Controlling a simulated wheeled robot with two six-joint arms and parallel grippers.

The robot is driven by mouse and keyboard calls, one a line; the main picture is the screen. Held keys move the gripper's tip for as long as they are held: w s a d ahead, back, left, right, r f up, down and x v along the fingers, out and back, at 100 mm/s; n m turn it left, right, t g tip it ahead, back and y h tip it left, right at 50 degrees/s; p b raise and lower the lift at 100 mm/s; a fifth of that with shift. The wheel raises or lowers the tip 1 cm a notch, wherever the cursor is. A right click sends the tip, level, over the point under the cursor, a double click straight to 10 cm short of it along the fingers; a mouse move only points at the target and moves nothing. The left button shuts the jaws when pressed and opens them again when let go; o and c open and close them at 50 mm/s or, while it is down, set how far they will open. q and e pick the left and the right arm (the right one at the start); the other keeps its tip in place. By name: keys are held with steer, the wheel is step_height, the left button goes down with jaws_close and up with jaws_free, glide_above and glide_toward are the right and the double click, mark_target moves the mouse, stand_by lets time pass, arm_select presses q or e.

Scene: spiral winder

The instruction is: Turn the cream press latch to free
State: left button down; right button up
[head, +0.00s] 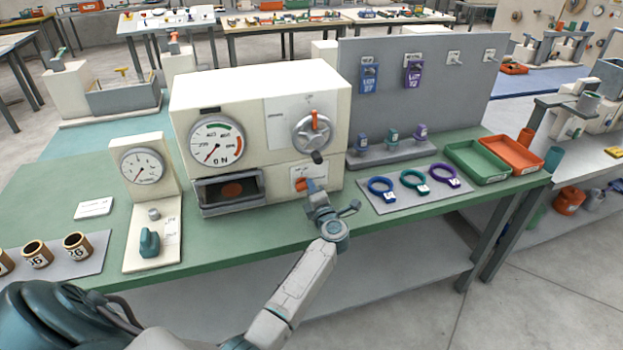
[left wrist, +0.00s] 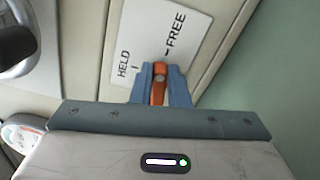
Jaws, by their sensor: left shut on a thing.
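The cream press (head: 258,135) stands on the green bench, with a gauge and a round handwheel on its front. Its latch is a small orange lever (head: 301,184) low on the right of the front. In the left wrist view the lever (left wrist: 158,83) sits between my blue-grey fingers, in front of a white plate (left wrist: 155,35) marked HELD and FREE. The lever's visible end lies nearer the FREE mark than the HELD mark. My left gripper (head: 316,190) is shut on the lever. The fingers hide part of it. My right gripper is not in view.
A grey panel (head: 425,90) with hanging tags stands right of the press. Blue, teal and purple rings lie on a mat (head: 385,203) beside the green tray (head: 478,160) and orange tray (head: 512,152). A smaller gauge stand (head: 150,190) stands left. The bench front before the press is clear.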

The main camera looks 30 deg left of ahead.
arm_select(q)
steer(key=shift+f+m+p, duration=0.2)
steer(key=shift+m+p, duration=1.05)
steer(key=shift+m, duration=0.05)
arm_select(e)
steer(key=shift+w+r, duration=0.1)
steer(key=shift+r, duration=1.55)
arm_select(q)
steer(key=shift+f, duration=0.1)
steer(key=c, duration=1.4)
jaws_free()
